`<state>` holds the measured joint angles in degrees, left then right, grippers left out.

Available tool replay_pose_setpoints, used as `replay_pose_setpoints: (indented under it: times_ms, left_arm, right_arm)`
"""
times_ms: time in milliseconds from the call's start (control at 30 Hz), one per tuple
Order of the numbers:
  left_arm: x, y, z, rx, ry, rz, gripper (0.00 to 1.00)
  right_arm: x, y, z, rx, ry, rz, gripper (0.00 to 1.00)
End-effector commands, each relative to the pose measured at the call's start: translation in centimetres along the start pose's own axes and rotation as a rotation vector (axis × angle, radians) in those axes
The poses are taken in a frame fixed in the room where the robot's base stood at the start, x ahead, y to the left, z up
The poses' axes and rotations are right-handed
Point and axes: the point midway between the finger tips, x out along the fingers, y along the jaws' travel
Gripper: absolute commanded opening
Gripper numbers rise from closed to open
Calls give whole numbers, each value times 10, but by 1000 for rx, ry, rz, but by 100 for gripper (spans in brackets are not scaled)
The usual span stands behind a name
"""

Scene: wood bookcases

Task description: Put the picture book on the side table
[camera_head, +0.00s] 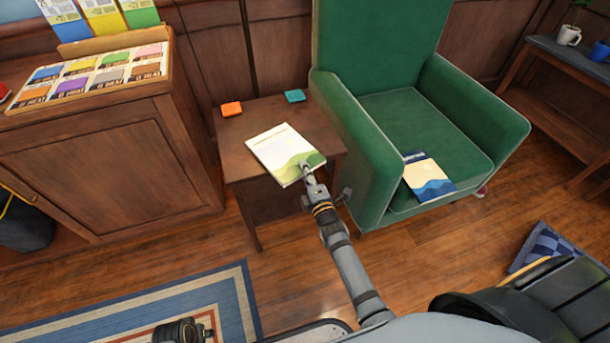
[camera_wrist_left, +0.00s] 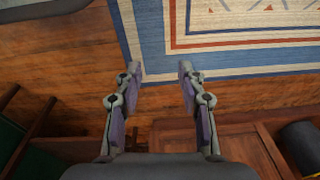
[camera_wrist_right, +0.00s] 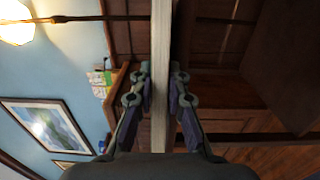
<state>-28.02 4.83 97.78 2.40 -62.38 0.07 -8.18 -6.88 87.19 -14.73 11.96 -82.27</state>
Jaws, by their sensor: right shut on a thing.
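A pale picture book (camera_head: 280,148) with green hills on its cover lies level over the front of the brown side table (camera_head: 236,135). I cannot tell whether it touches the tabletop. My right gripper (camera_head: 308,173) is shut on the book's near edge. In the right wrist view the book (camera_wrist_right: 161,60) shows edge-on as a pale strip between the fingers. A second book (camera_head: 428,176), blue and cream, lies on the seat of the green armchair (camera_head: 405,112). My left gripper (camera_wrist_left: 160,72) is open and empty in the left wrist view, with the rug and floor behind it.
An orange coaster (camera_head: 232,108) and a teal coaster (camera_head: 295,96) lie at the back of the side table. A wooden cabinet with a display of booklets (camera_head: 85,78) stands left. The armchair stands close to the table's right side. A blue-bordered rug (camera_head: 130,305) lies in front.

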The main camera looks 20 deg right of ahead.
Motion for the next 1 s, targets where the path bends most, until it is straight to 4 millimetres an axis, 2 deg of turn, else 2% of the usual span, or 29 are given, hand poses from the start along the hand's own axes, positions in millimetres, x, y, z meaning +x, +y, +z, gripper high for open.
replay_pose_setpoints:
  times_ms: [200,667,700,833,1000]
  left_arm:
    - [-12,3,-4,1,-2,6,40]
    - [-18,4,-6,1,-5,9,40]
    - [-19,4,-6,1,-4,10,40]
    - [-20,5,-7,1,-3,10,40]
    - [-20,5,-7,1,-3,10,40]
  right_arm:
    - [0,-3,0,0,0,3,0]
    - [0,-6,0,0,0,3,0]
    - [0,-6,0,0,0,1,17]
    - [0,-6,0,0,0,1,35]
    - [0,-6,0,0,0,1,37]
